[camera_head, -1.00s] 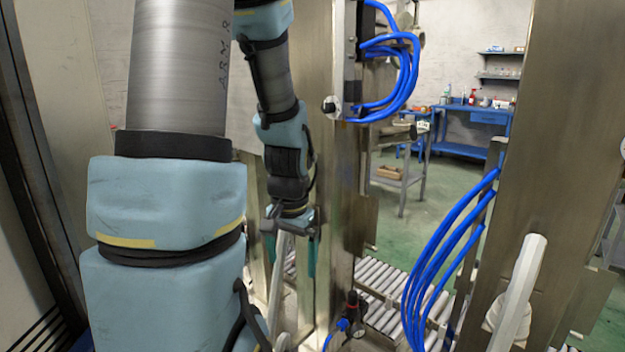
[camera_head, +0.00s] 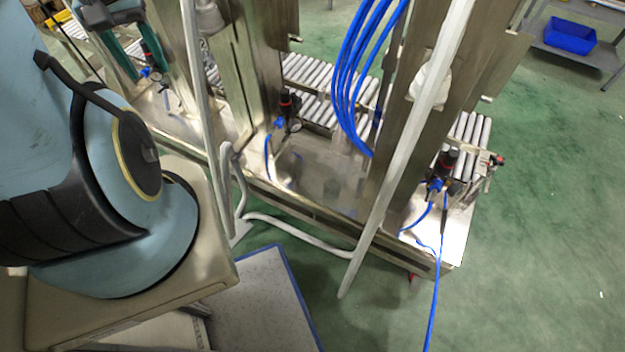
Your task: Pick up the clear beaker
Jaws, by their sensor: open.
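I cannot clearly make out the clear beaker in this view. The bare steel deck (camera_head: 322,178) between the posts shows only faint, glassy shapes that may be reflections. My gripper (camera_head: 140,62) is at the top left, partly cut off by the picture's edge. Its two teal fingers point down and stand apart, with no held thing visible between them. It is over the left part of the steel machine, near a small dark valve fitting.
Steel posts and blue hoses (camera_head: 352,75) rise from the machine. A pale slanted bar (camera_head: 405,150) crosses in front. Roller conveyors (camera_head: 312,85) run behind. A blue bin (camera_head: 570,36) sits on a shelf at the top right. Green floor at right is clear.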

